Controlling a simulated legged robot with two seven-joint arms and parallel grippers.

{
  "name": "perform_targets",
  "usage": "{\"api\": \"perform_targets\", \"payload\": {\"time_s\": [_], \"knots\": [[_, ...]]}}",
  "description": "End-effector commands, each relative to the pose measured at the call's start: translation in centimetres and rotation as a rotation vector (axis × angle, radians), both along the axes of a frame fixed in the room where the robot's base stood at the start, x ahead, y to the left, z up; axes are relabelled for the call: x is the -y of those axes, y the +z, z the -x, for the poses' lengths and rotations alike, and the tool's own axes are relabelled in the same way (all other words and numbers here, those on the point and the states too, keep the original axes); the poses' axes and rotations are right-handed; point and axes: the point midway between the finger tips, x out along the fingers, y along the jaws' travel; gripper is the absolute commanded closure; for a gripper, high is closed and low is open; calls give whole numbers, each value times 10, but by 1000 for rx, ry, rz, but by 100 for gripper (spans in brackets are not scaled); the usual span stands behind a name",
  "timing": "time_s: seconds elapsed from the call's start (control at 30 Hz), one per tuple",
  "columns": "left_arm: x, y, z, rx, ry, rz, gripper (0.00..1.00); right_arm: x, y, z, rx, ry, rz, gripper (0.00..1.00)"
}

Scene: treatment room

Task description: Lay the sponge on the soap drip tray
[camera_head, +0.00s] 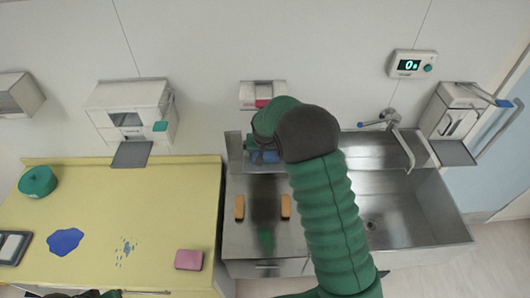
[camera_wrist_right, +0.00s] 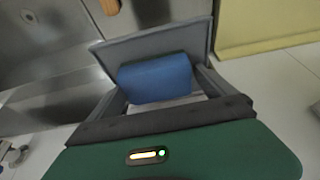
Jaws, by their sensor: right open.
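A blue sponge (camera_wrist_right: 155,78) shows in the right wrist view, between the spread fingers of my right gripper. A grey plate (camera_wrist_right: 150,38), which may be the soap drip tray, shows directly behind it. I cannot tell whether the sponge touches the plate. In the head view my right gripper (camera_head: 262,150) is below the middle wall dispenser (camera_head: 263,92), mostly hidden by my arm, with a bit of blue beside it. The gripper is open. Dark and green parts at the bottom left edge may be my left gripper; its jaws are not clear.
A pink sponge-like block (camera_head: 189,259) lies on the yellow counter (camera_head: 160,215). Two orange brushes (camera_head: 239,207) lie on the steel drainboard. The sink basin (camera_head: 395,215) is to the right. Wall dispensers with grey trays hang left (camera_head: 131,155) and right (camera_head: 453,154).

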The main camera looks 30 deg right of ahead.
Motion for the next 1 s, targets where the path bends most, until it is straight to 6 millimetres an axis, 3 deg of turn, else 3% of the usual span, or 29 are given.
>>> {"api": "perform_targets", "payload": {"time_s": [0.83,0.93,1.0], "knots": [[0,0,0,0,0,0,64,-1,-1,1,-2,3,-4,0],[0,6,0,0,0,0,64,-1,7,1,-1,3,-4,0],[0,-4,0,0,0,0,64,-4,12,4,2,4,-3,0]]}}
